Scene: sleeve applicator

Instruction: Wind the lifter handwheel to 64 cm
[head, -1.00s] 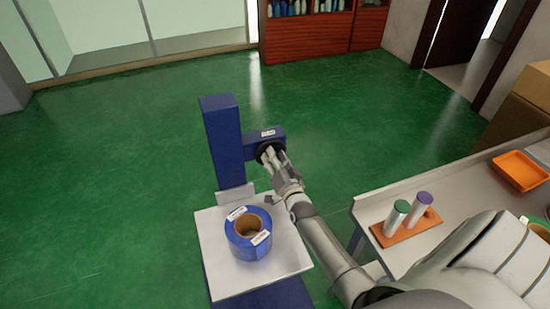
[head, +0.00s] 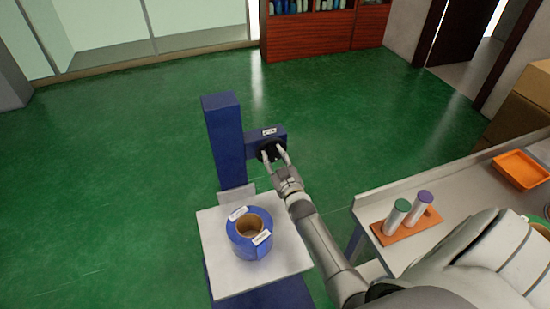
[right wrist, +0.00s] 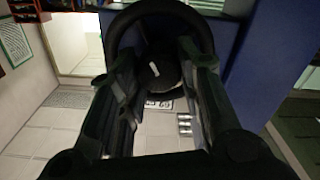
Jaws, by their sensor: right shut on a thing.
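The lifter has a blue column (head: 224,140) with a blue side box (head: 256,144) carrying the black handwheel (head: 267,156). The handwheel's ring and hub also show close up in the right wrist view (right wrist: 165,8). My right gripper (head: 274,153) is at the wheel, shut on it, with one finger on each side of the hub in the right wrist view (right wrist: 158,62). The exact finger contact is dark and hard to see. The lifter's pale platform (head: 215,245) bears a blue roll (head: 240,247). My left gripper is out of view.
A grey worktable (head: 455,190) at the right holds an orange stand (head: 408,230) with green-topped and purple-topped cylinders, and an orange tray (head: 522,170). Cardboard boxes (head: 520,105) stand behind it. The green floor left of the lifter is clear.

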